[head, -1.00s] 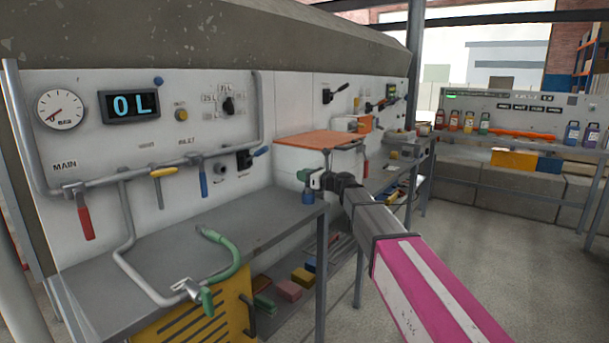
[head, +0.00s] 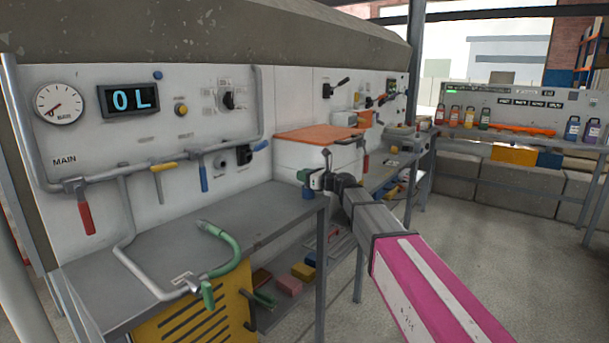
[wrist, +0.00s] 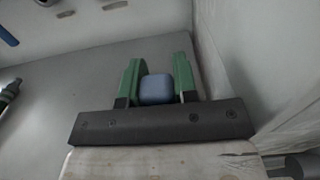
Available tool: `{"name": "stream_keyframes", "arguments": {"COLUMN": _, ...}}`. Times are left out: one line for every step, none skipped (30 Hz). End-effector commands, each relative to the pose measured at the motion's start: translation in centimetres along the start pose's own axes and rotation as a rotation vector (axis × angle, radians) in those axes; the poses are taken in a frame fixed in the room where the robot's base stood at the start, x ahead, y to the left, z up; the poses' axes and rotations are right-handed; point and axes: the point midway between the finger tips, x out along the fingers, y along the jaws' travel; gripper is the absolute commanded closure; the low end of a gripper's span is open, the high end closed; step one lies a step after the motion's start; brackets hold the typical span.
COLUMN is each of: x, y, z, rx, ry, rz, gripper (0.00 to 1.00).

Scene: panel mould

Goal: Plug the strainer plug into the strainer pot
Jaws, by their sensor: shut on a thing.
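My gripper (head: 309,183) is at the right end of the grey workbench, in front of the white panel and below the orange shelf. It is shut on a small blue block-like piece, probably the strainer plug (head: 308,194). In the wrist view the blue piece (wrist: 157,89) sits between the two green fingers (wrist: 157,72). Its lower part is hidden by the dark gripper bar. A round grey fitting (head: 222,162) on the panel, left of a black valve with a blue handle, may be the strainer pot; its label is too small to read.
The workbench top (head: 150,262) is mostly clear, with a green hose (head: 237,255) at its front. Pipes with red, yellow and blue handles run along the panel. The orange shelf (head: 320,133) juts out above my gripper. In the wrist view a white wall (wrist: 225,60) stands close right.

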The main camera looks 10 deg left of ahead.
Motion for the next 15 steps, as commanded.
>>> {"name": "stream_keyframes", "arguments": {"x": 0.0, "y": 0.0, "z": -0.12, "rx": 0.0, "ry": 0.0, "rz": 0.0, "gripper": 0.98}}
{"name": "stream_keyframes", "arguments": {"x": 0.0, "y": 0.0, "z": -0.19, "rx": 0.0, "ry": 0.0, "rz": 0.0, "gripper": 0.98}}
{"name": "stream_keyframes", "arguments": {"x": 0.0, "y": 0.0, "z": -0.19, "rx": 0.0, "ry": 0.0, "rz": 0.0, "gripper": 0.66}}
{"name": "stream_keyframes", "arguments": {"x": 0.0, "y": 0.0, "z": -0.18, "rx": 0.0, "ry": 0.0, "rz": 0.0, "gripper": 0.57}}
{"name": "stream_keyframes", "arguments": {"x": 0.0, "y": 0.0, "z": -0.17, "rx": 0.0, "ry": 0.0, "rz": 0.0, "gripper": 0.47}}
{"name": "stream_keyframes", "arguments": {"x": 0.0, "y": 0.0, "z": -0.17, "rx": 0.0, "ry": 0.0, "rz": 0.0, "gripper": 0.43}}
{"name": "stream_keyframes", "arguments": {"x": 0.0, "y": 0.0, "z": -0.16, "rx": 0.0, "ry": 0.0, "rz": 0.0, "gripper": 0.43}}
{"name": "stream_keyframes", "arguments": {"x": 0.0, "y": 0.0, "z": -0.16, "rx": 0.0, "ry": 0.0, "rz": 0.0, "gripper": 0.43}}
{"name": "stream_keyframes", "arguments": {"x": 0.0, "y": 0.0, "z": -0.16, "rx": 0.0, "ry": 0.0, "rz": 0.0, "gripper": 0.43}}
{"name": "stream_keyframes", "arguments": {"x": 0.0, "y": 0.0, "z": -0.16, "rx": 0.0, "ry": 0.0, "rz": 0.0, "gripper": 0.43}}
{"name": "stream_keyframes", "arguments": {"x": 0.0, "y": 0.0, "z": -0.16, "rx": 0.0, "ry": 0.0, "rz": 0.0, "gripper": 0.43}}
{"name": "stream_keyframes", "arguments": {"x": -0.01, "y": 0.0, "z": -0.17, "rx": 0.0, "ry": 0.0, "rz": 0.0, "gripper": 0.43}}
{"name": "stream_keyframes", "arguments": {"x": -0.02, "y": 0.0, "z": -0.17, "rx": 0.0, "ry": 0.0, "rz": 0.0, "gripper": 0.43}}
{"name": "stream_keyframes", "arguments": {"x": -0.08, "y": 0.01, "z": -0.16, "rx": 0.0, "ry": 0.0, "rz": 0.0, "gripper": 0.43}}
{"name": "stream_keyframes", "arguments": {"x": -0.23, "y": 0.03, "z": -0.16, "rx": 0.0, "ry": 0.0, "rz": 0.0, "gripper": 0.43}}
